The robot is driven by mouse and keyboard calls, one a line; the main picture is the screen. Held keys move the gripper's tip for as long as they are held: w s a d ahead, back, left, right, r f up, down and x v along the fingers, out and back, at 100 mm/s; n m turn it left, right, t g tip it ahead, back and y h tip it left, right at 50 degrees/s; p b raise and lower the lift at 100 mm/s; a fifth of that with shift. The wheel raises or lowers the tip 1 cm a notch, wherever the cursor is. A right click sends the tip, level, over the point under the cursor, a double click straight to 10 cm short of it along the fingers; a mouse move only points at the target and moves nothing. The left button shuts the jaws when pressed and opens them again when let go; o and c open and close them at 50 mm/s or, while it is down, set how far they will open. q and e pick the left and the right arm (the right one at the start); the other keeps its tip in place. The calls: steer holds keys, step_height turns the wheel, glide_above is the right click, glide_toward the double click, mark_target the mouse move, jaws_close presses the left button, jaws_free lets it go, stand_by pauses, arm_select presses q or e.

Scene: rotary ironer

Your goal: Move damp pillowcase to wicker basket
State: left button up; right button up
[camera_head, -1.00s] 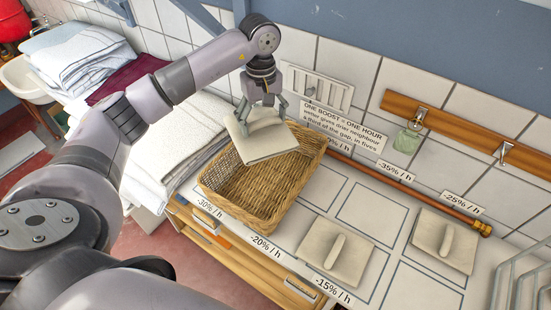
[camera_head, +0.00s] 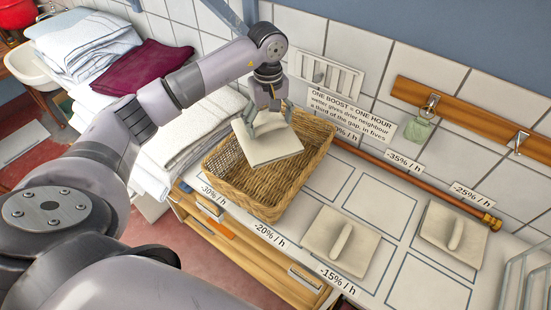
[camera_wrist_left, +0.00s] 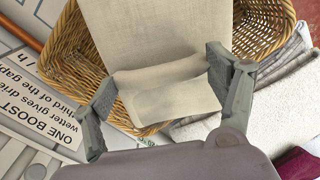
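The damp pillowcase (camera_head: 272,147), a cream folded square with a raised ridge, is tilted within the mouth of the wicker basket (camera_head: 262,198). My left gripper (camera_head: 268,122) is above it, with its fingers at the two ends of the ridge, shut on it. The left wrist view shows the pillowcase (camera_wrist_left: 165,85) between the two fingers, with the basket (camera_wrist_left: 75,65) beyond. Whether the pillowcase touches the basket floor cannot be told. My right gripper is not in view.
Two similar cream folded pieces (camera_head: 341,243) (camera_head: 454,234) lie on outlined spots of the table, with empty spots beside them. White towels (camera_head: 190,140) and a maroon cloth (camera_head: 145,68) lie left of the basket. A tiled wall with a peg rail (camera_head: 460,118) stands behind.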

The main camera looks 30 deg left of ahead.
arm_select(q)
steer(key=o, duration=0.4)
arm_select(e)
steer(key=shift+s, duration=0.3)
arm_select(q)
step_height(320, 180, up, 12)
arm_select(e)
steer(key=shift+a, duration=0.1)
arm_select(q)
steer(key=shift+f, duration=0.1)
stand_by(0.6)
